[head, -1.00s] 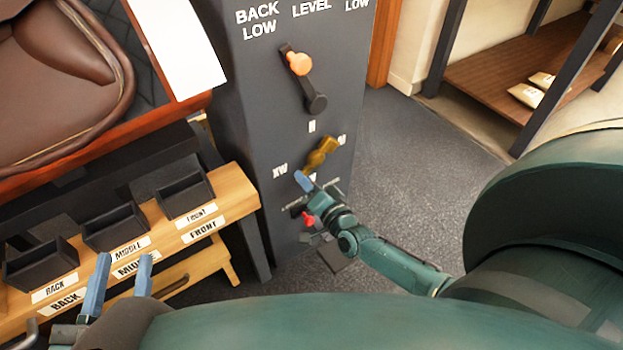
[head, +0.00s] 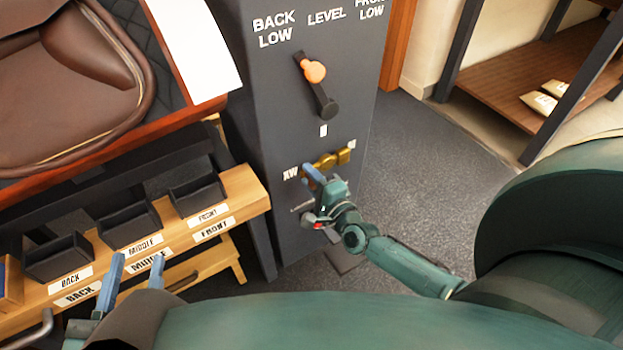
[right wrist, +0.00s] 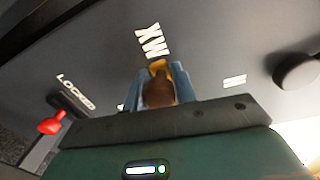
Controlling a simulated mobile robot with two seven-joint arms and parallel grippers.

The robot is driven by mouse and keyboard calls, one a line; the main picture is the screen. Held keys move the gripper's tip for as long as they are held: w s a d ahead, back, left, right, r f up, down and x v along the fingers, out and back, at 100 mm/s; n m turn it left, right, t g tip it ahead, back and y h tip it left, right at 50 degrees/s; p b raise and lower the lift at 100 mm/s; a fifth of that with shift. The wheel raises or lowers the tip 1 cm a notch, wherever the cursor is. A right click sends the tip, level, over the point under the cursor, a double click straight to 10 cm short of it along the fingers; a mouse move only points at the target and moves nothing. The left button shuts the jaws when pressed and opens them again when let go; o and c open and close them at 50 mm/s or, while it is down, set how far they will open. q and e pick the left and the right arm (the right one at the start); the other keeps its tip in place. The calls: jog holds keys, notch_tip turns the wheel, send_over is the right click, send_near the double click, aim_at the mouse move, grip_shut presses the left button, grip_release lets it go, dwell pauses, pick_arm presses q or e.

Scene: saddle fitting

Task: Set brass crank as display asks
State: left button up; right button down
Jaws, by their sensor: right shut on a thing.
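The brass crank (head: 328,160) sits on the front of the dark column, below the orange-knobbed lever. It lies nearly level, its left end by the XW mark. My right gripper (head: 312,174) is at that left end. In the right wrist view its blue fingers (right wrist: 159,85) are shut on the crank's brown handle (right wrist: 158,92), with a little brass (right wrist: 158,66) showing behind it. Most of the crank is hidden there. My left gripper (head: 135,262) is open and empty before the wooden bin stand. I cannot make out a display's request.
The dark column (head: 262,110) carries a lever (head: 318,88) under BACK LOW, LEVEL and FRONT LOW labels. A red knob (right wrist: 50,126) is by a LOCKED label in the wrist view. The bin stand (head: 245,190) is left. Floor (head: 430,180) is clear on the right.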

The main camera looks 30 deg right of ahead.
dwell(0.6)
jog(key=c, duration=1.1)
grip_release()
jog(key=shift+r, duration=0.1)
jog(key=shift+c, duration=0.2)
jog(key=shift+s, duration=0.1)
pick_arm(q)
jog(key=shift+a+f+g+y+p, duration=0.1)
jog(key=shift+a+g+y+p, duration=0.35)
jog(key=shift+p, duration=0.95)
pick_arm(e)
jog(key=s+d, duration=0.1)
jog(key=s, duration=1.2)
jog(key=shift+r, duration=0.35)
pick_arm(q)
jog(key=shift+r, duration=0.25)
